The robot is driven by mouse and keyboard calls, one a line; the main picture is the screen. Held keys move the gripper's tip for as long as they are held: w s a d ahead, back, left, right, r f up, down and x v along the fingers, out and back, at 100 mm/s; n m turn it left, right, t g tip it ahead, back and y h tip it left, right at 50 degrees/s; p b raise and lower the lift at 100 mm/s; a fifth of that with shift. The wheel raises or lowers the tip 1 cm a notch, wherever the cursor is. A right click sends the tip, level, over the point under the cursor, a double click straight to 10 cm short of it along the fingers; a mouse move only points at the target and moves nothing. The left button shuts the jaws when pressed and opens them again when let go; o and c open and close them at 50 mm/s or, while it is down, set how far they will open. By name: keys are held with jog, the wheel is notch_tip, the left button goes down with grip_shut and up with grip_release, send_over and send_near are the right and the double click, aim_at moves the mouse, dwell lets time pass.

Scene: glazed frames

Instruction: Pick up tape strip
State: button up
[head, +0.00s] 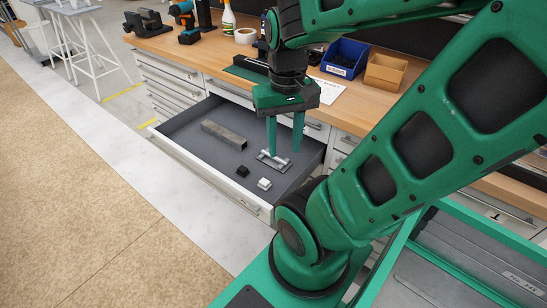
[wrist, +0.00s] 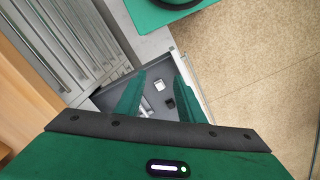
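I cannot make out a thing that is clearly a tape strip. An open drawer (head: 185,125) holds a long grey block (head: 223,134), a silver metal piece (head: 272,161), a small black piece (head: 242,171) and a small white piece (head: 264,184). My gripper (head: 284,151) is open over the drawer, its fingers pointing down near the silver piece; I cannot tell whether they touch it. In the wrist view, my gripper (wrist: 160,66) has its fingers apart, with the white piece (wrist: 159,86) and black piece (wrist: 170,102) seen between them. The silver piece (wrist: 146,102) is partly hidden by the left finger.
The wooden workbench (head: 160,44) stands behind the drawer. On it are a white roll (head: 245,36), a drill (head: 186,22), a spray bottle (head: 228,18), a blue bin (head: 345,58) and a cardboard box (head: 385,72). The floor in front of the drawer is clear.

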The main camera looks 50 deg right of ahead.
jog(key=m, duration=2.9)
send_over(284, 162)
jog(key=f, duration=1.9)
jog(key=shift+s+f, duration=0.25)
jog(key=shift+w+f, duration=0.15)
jog(key=shift+f, duration=1.2)
jog(key=shift+w+f, duration=0.15)
jog(key=shift+f, duration=1.15)
grip_shut()
